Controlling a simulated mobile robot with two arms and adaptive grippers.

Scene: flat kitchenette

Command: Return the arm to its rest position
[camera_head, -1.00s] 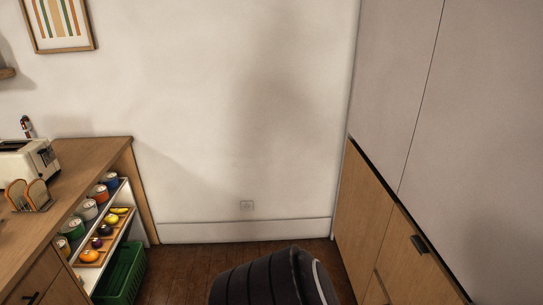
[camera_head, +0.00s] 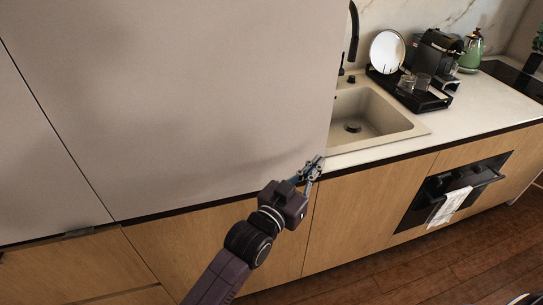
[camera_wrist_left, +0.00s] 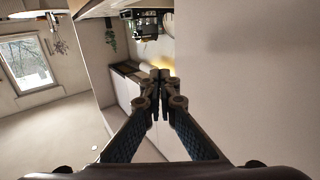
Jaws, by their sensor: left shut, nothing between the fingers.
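My left arm comes up from the bottom left in the head view. Its gripper (camera_head: 313,168) is in front of the wooden cabinet fronts, near the counter edge by the sink. In the left wrist view the fingertips of the left gripper (camera_wrist_left: 160,76) meet, and it is shut and empty. My right gripper is not in view.
A tall grey cabinet (camera_head: 180,100) fills the left side. The counter (camera_head: 490,105) holds a sink (camera_head: 375,115), a black dish rack (camera_head: 415,98) with a plate (camera_head: 387,50), and a coffee machine (camera_head: 436,55). A towel (camera_head: 450,207) hangs on the oven (camera_head: 455,190). Wooden floor (camera_head: 420,275) is clear.

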